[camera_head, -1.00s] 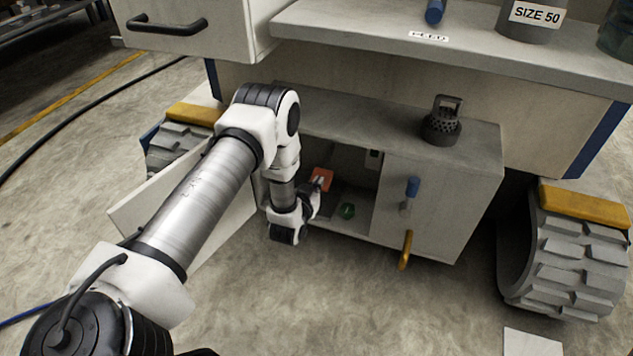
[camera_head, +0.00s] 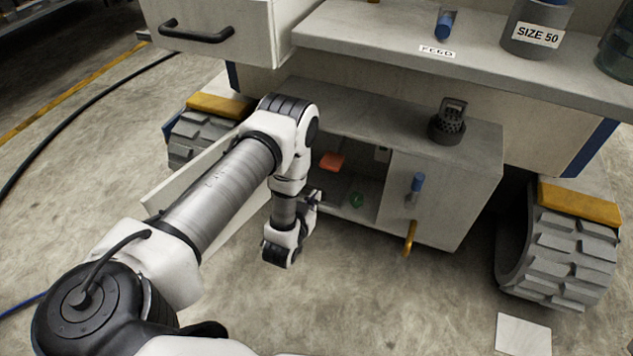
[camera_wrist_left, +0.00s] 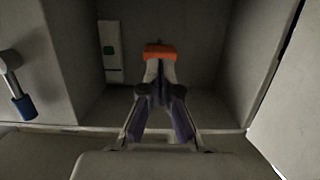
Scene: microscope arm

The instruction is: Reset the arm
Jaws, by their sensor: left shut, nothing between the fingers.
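An orange block-like part (camera_head: 331,161) shows inside the open compartment of the low grey cabinet (camera_head: 440,205). My left gripper (camera_head: 316,194) is at the compartment's left front, below the orange part, small and dark here. In the left wrist view its closed fingers (camera_wrist_left: 160,72) point at the orange part (camera_wrist_left: 160,52), which appears just beyond the tips. That view also shows a pale panel (camera_wrist_left: 113,68) with a green patch on the compartment wall. My right gripper is not in view.
The cabinet's open door (camera_head: 180,195) stands to the left, behind my left arm. A blue-ended handle (camera_head: 417,182) and a yellow handle (camera_head: 409,238) stick out of the front.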

